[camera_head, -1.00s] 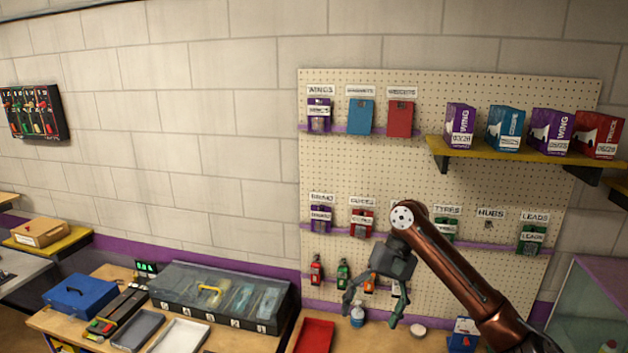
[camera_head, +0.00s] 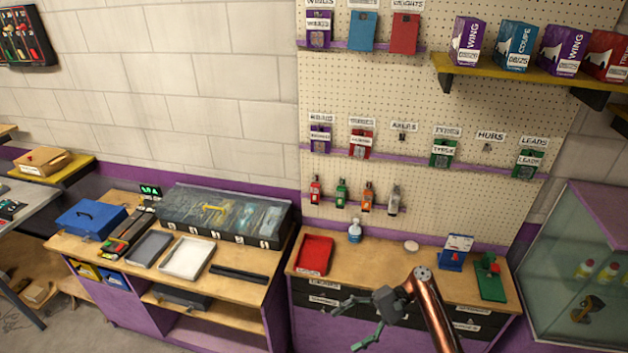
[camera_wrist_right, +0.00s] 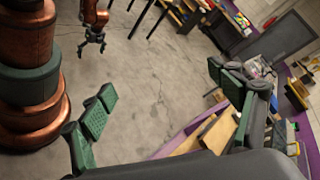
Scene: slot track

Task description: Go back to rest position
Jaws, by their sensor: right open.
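My right gripper (camera_head: 346,328) is in the lower middle of the head view, in front of the bench drawers, at the end of a copper arm. Its dark green fingers are spread apart with nothing between them. In the right wrist view the same gripper (camera_wrist_right: 160,83) frames bare grey floor between its fingers. My left gripper (camera_wrist_right: 92,38) hangs at the top left of the right wrist view, small, with its fingers apart and empty over the floor. It is outside the head view.
The right bench (camera_head: 375,262) holds a red tray (camera_head: 315,256), a spray bottle and a green stand (camera_head: 489,278). The left bench (camera_head: 235,262) carries a clear-lidded case and trays. A pegboard (camera_head: 400,100) stands behind. A glass cabinet (camera_head: 590,250) is at right.

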